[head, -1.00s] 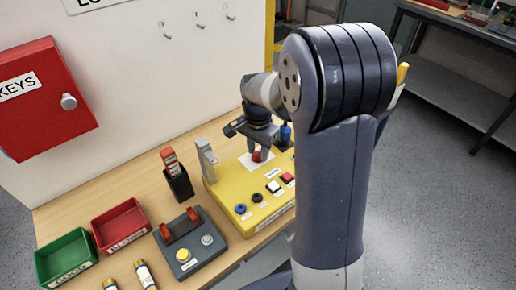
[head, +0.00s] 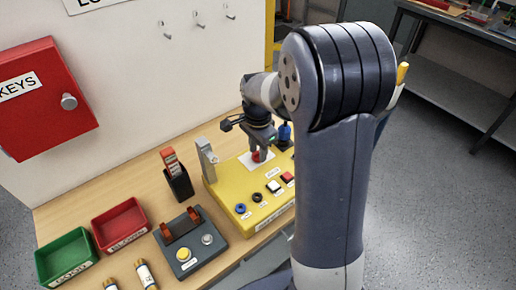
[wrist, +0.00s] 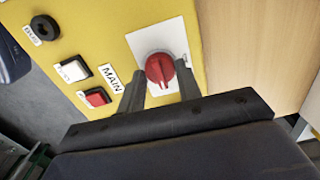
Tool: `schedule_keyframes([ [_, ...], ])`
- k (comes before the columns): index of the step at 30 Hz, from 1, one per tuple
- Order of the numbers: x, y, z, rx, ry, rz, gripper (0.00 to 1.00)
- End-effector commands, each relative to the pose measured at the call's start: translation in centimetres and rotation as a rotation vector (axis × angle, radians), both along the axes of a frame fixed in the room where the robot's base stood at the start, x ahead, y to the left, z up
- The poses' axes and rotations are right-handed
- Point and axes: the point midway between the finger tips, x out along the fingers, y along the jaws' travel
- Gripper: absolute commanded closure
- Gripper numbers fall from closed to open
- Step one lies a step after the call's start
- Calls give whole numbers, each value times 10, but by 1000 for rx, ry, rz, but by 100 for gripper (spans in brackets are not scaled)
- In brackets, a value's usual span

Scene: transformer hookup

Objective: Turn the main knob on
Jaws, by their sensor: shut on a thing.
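The main knob (wrist: 159,69) is red and round with a ridge, on a white plate (wrist: 140,42) beside the "MAIN" label (wrist: 112,79) in the wrist view. It sits on the yellow panel box (head: 228,189). My gripper (wrist: 161,82) has its two fingers on either side of the knob and is shut on it. In the head view the knob (head: 256,156) shows as a small red patch under my gripper, partly hidden by it. The knob's ridge points roughly along the fingers; its exact setting is hard to read.
A white button (wrist: 73,69), a red button (wrist: 96,97) and a black socket (wrist: 45,28) are on the same panel. A grey switch box (head: 187,240), red bin (head: 120,225) and green bin (head: 65,257) stand to the left. Bare wooden bench lies beside the panel.

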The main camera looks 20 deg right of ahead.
Motion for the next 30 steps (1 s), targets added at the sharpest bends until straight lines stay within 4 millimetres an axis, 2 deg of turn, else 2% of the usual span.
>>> schedule_keyframes([
  [1, 1, 0, 1, 0, -3, 0, 66],
  [9, 0, 0, 0, 0, -1, 0, 45],
  [17, 0, 0, 2, 0, -1, 1, 45],
  [22, 1, 0, 22, 0, -4, 1, 45],
  [30, 1, 0, 77, 0, -5, 0, 45],
])
